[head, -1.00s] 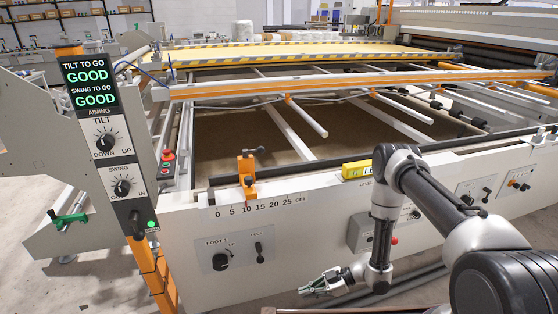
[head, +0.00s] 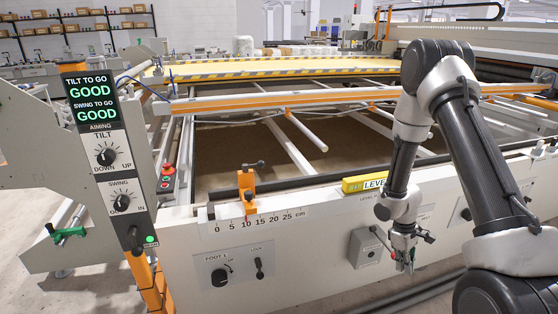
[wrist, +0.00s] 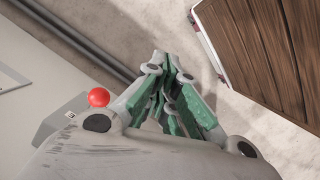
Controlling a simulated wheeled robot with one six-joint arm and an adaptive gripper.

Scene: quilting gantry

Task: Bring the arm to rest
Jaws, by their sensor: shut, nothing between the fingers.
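My gripper (head: 405,262) hangs fingers-down in front of the machine's white front panel (head: 320,225), at the right of the head view. It is shut and empty. In the wrist view its green-padded fingers (wrist: 172,75) meet at the tips, with bare floor beyond them. My arm is raised and folded, with the elbow high at the upper right. The gripper is beside a grey control box (head: 366,248) on the panel and partly in front of the panel.
A red button (wrist: 98,97) shows close to the gripper in the wrist view, and a wooden surface (wrist: 255,45) lies at upper right. An aiming panel (head: 102,140) reads GOOD twice. An orange clamp (head: 248,190) and a yellow level (head: 366,183) sit along the front rail.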

